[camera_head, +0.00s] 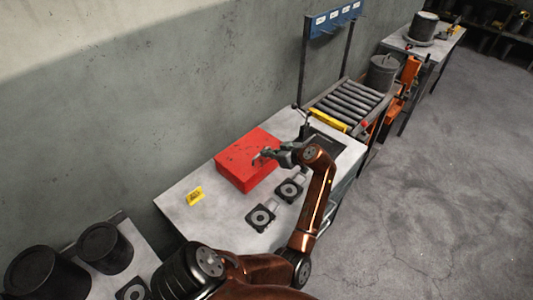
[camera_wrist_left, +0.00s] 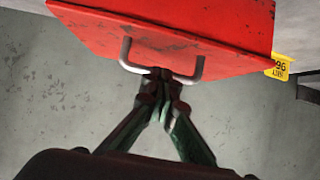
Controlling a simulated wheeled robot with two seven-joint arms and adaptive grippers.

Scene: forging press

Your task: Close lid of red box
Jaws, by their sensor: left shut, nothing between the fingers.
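The red box (camera_head: 232,160) sits on the grey table, towards the wall. In the head view it looks like a plain block with a flat top, and I see no open gap. In the left wrist view a red panel of it (camera_wrist_left: 190,25) fills the top, with a metal U-shaped handle (camera_wrist_left: 199,70) near its edge. My left gripper (camera_head: 259,156) is over the box's right part. Its fingers (camera_wrist_left: 162,76) are shut and empty, with the tips close to the handle; I cannot tell whether they touch. My right gripper is not in view.
The grey table (camera_head: 185,219) also carries a yellow tag (camera_head: 195,194) and two dark round fixtures (camera_head: 260,217), (camera_head: 289,190). A roller conveyor (camera_head: 347,103) stands beyond the box. Dark cylinders (camera_head: 104,247) stand at lower left. The floor at right is clear.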

